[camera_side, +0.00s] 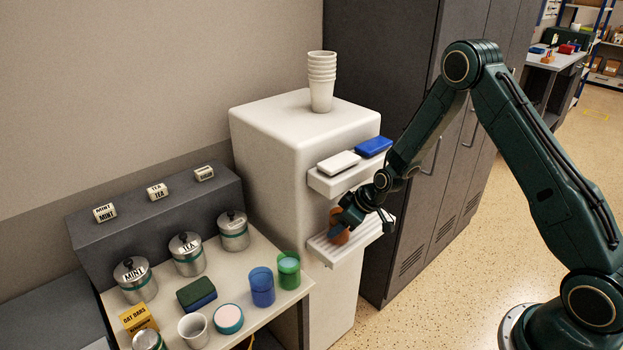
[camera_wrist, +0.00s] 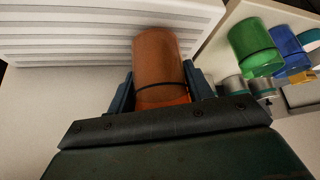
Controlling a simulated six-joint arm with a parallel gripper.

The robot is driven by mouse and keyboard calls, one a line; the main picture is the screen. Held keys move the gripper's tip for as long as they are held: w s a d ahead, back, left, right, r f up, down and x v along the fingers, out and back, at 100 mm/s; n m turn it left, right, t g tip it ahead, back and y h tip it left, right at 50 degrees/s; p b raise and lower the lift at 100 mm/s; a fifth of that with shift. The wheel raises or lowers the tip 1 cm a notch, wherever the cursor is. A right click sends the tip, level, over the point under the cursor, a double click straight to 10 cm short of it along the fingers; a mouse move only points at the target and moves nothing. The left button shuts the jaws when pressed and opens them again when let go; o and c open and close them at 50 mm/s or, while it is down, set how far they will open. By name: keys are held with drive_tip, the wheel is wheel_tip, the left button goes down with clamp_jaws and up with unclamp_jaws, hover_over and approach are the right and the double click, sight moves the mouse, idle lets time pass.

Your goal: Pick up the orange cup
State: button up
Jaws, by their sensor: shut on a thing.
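The orange cup (camera_side: 338,228) is at the slatted drip tray (camera_side: 331,252) of the white water dispenser (camera_side: 262,150). My gripper (camera_side: 349,216) reaches it from the right and partly hides it. In the wrist view the orange cup (camera_wrist: 160,62) stands between the two fingers of my gripper (camera_wrist: 163,92), which are shut on its sides. The slatted tray (camera_wrist: 60,35) shows behind the cup there. I cannot tell whether the cup's base touches the tray.
Blue and white blocks sit on the ledge (camera_side: 325,185) above the cup. Stacked white cups (camera_side: 322,85) stand on top of the dispenser. A blue cup (camera_side: 262,290) and a green cup (camera_side: 289,272) stand on the counter at left, near several tins. Dark lockers (camera_side: 440,150) rise behind my arm.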

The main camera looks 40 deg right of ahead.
drive_tip(key=s+d, duration=0.3)
drive_tip(key=s, duration=0.5)
drive_tip(key=s+d, duration=0.3)
drive_tip(key=s, duration=0.5)
drive_tip(key=shift+s+d, duration=0.2)
drive_tip(key=shift+d, duration=0.2)
